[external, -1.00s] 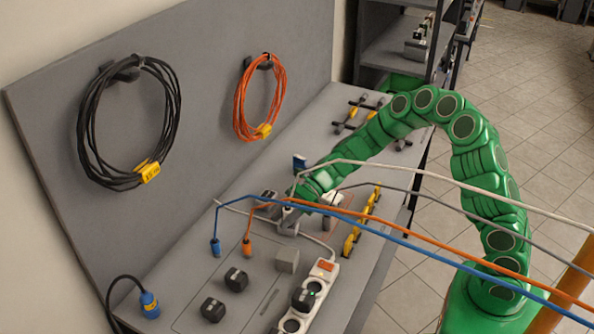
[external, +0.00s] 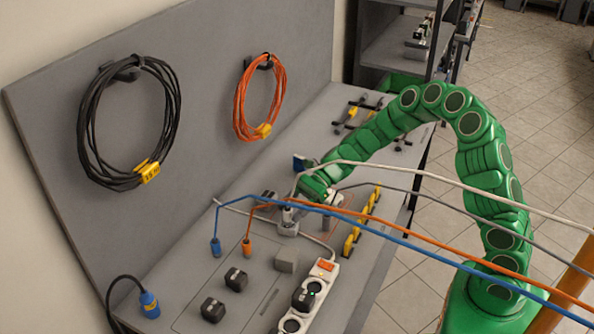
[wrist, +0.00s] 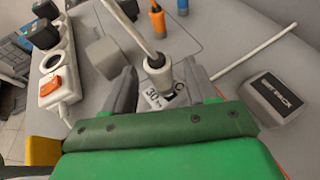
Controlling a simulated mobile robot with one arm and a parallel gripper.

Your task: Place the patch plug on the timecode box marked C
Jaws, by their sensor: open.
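The patch plug (wrist: 158,75) is a pale grey plug on a white cable, standing between my finger tips in the wrist view. Its lower end meets or hides part of a white label reading about "30" and "C" on the timecode box (wrist: 153,98). I cannot tell how deep it sits. In the external view the plug (external: 289,214) is at the small grey box (external: 288,229) on the bench. My gripper (wrist: 158,68) is open, with one grey finger on each side of the plug. In the external view my gripper (external: 302,197) comes in from the right.
A white power strip (external: 321,281) lies at the front. Blue (external: 216,246) and orange (external: 247,247) plugs stand to the left, and their cables cross in front of my arm. Dark blocks (external: 236,279) and a grey cube (external: 286,261) are nearby. Cable coils hang on the back panel.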

